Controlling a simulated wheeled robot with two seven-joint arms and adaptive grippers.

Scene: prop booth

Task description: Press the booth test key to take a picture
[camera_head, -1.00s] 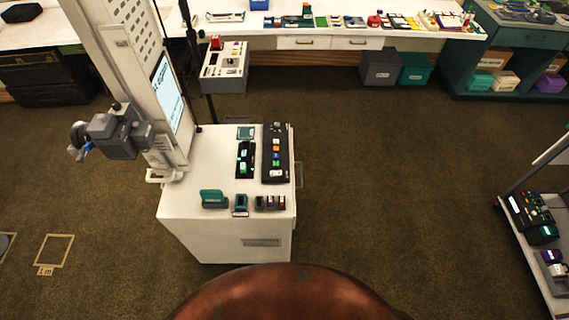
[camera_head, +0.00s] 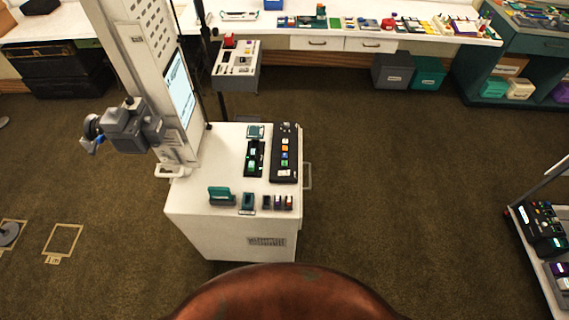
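A white booth cabinet (camera_head: 232,227) stands ahead of me, left of the middle. On its top lies a dark key panel (camera_head: 284,153) with a row of small coloured keys; their labels are too small to read, so I cannot tell which is the test key. A second, shorter dark strip (camera_head: 254,158) with a green key lies to its left. A tall white column with a lit screen (camera_head: 179,88) rises at the cabinet's left. A grey camera (camera_head: 128,127) sticks out from the column's left side. Neither of my grippers is in view.
A small white stand (camera_head: 237,66) with controls is behind the booth. A long white counter (camera_head: 335,31) with many small items runs along the back. A shelf cart (camera_head: 548,240) stands at the right. Brown floor is clear between the booth and the cart.

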